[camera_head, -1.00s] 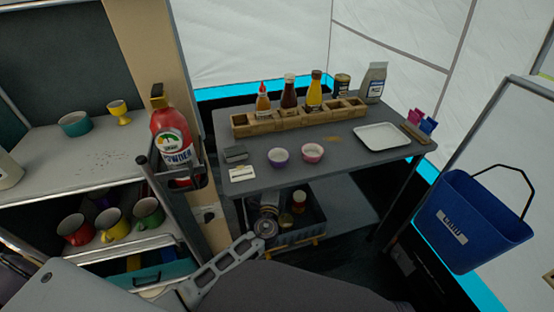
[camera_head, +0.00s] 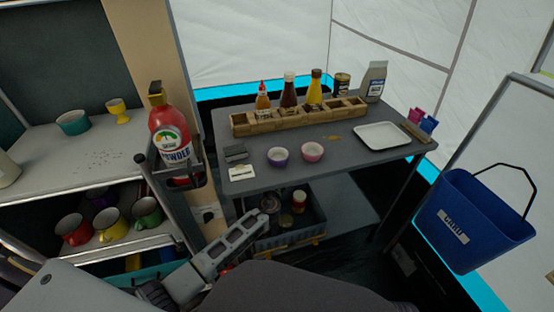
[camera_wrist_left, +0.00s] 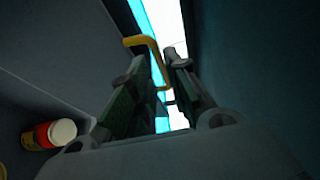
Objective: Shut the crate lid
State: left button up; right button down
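The dark grey-blue crate (camera_head: 306,229) sits on the lower shelf under the table in the head view. Its top is open, and jars (camera_head: 299,201) show inside. I cannot make out its lid clearly. In the left wrist view my left gripper (camera_wrist_left: 158,66) has its two fingers apart. A yellow handle (camera_wrist_left: 143,40) shows beyond and between the fingers; I cannot tell whether they touch it. A white-capped red and yellow jar (camera_wrist_left: 52,134) is at the lower left there. My left arm partly covers the crate's left side in the head view. My right gripper is out of view.
The table (camera_head: 230,200) above the crate carries a wooden bottle rack (camera_head: 300,117), two bowls and a white tray (camera_head: 382,136). A cabinet with mugs (camera_head: 75,228) stands left, a powder bottle (camera_head: 170,135) beside it. A blue bucket (camera_head: 472,222) hangs at right.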

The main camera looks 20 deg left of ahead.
pick_arm(q)
jog(key=shift+x, duration=1.85)
grip_shut()
